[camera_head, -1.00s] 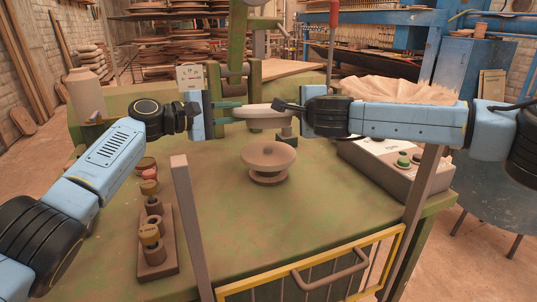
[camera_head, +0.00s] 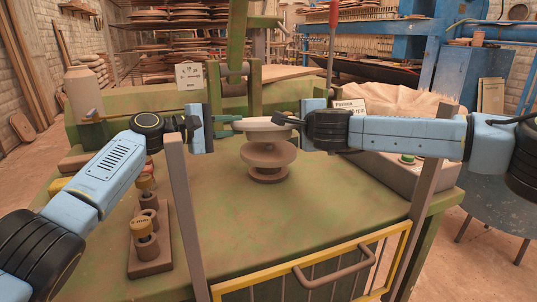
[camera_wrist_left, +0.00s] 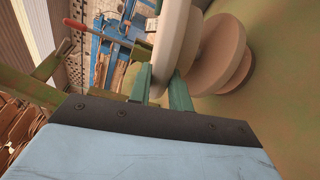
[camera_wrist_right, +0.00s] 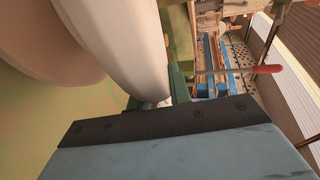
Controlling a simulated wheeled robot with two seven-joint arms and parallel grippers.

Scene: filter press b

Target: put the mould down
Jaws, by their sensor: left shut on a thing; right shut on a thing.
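The mould (camera_head: 265,125) is a pale round disc, held level between my two grippers. My left gripper (camera_head: 238,124) is shut on its left edge, and my right gripper (camera_head: 291,119) is shut on its right edge. The mould also shows in the left wrist view (camera_wrist_left: 172,38) and the right wrist view (camera_wrist_right: 122,38), with the fingers at its rim. A brown round wheel head (camera_head: 268,156) on a stepped foot stands on the green table just below the mould in the head view. I cannot tell whether they touch.
The green table top (camera_head: 330,220) is clear in front. A block with several knobbed weights (camera_head: 150,245) stands at the left. A control box (camera_head: 400,175) with a green button is at the right. A yellow-framed rail (camera_head: 320,265) and grey posts edge the front.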

